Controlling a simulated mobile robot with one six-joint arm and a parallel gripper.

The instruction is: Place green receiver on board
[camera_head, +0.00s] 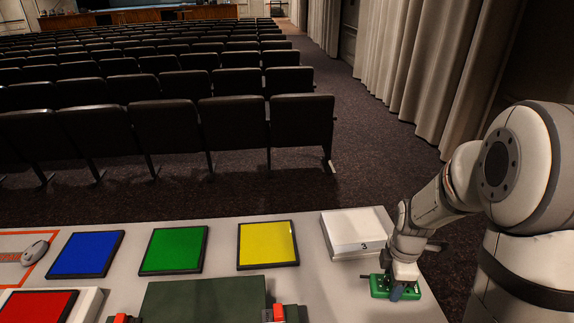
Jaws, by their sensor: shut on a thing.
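The green receiver (425,289) is a small green box with pale details on top, at the right end of the desk. My gripper (401,289) reaches down onto it from above and is shut on it, hiding its middle. Whether the receiver touches the desk or is just above it, I cannot tell. A dark green board (205,302) lies at the bottom centre, cut off by the picture edge. A red piece (279,312) on a dark block stands at its right side, and another red piece (121,318) at its left.
Blue (86,254), green (173,250) and yellow (267,244) black-framed pads lie in a row. A white box (354,231) marked 3 stands just behind my gripper. A red pad (38,307) and a grey mouse-like thing (35,252) are at left. Bare desk (325,295) lies between board and receiver.

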